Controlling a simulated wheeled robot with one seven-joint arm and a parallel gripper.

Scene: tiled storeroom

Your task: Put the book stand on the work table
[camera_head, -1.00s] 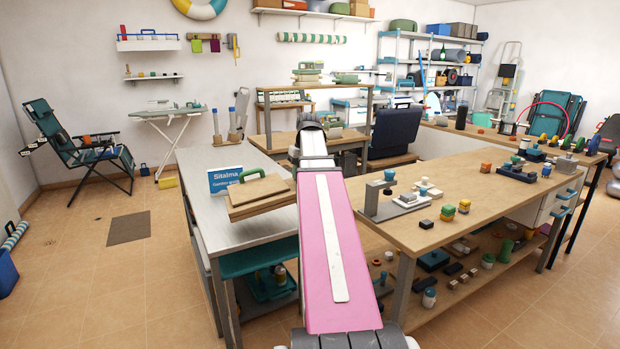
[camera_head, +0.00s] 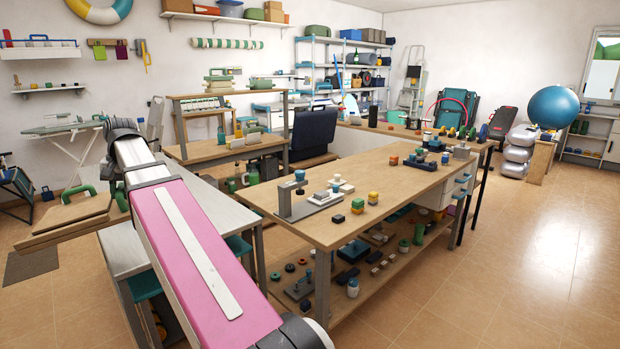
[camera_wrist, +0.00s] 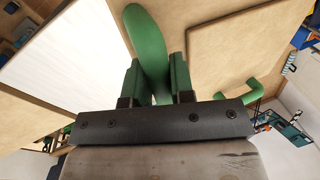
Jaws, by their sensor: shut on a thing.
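The book stand (camera_head: 62,218) looks like stacked wooden boards with green handles. It is at the left of the head view, jutting past the left edge of a grey-topped table (camera_head: 222,208) over the floor. My gripper (camera_wrist: 155,64) is shut on a green handle of the stand in the wrist view, where the stand's wooden board (camera_wrist: 230,42) also shows. The gripper's fingers are hidden in the head view. A long wood-topped table (camera_head: 410,190) stands right of the grey one. The frames do not settle which is the work table.
The long table carries a grey stand with a blue knob (camera_head: 298,195) and several small blocks; its lower shelf holds more items. A wooden desk with a rack (camera_head: 205,150) stands behind. Bare tiled floor (camera_head: 520,260) lies at right. The grey top is mostly clear.

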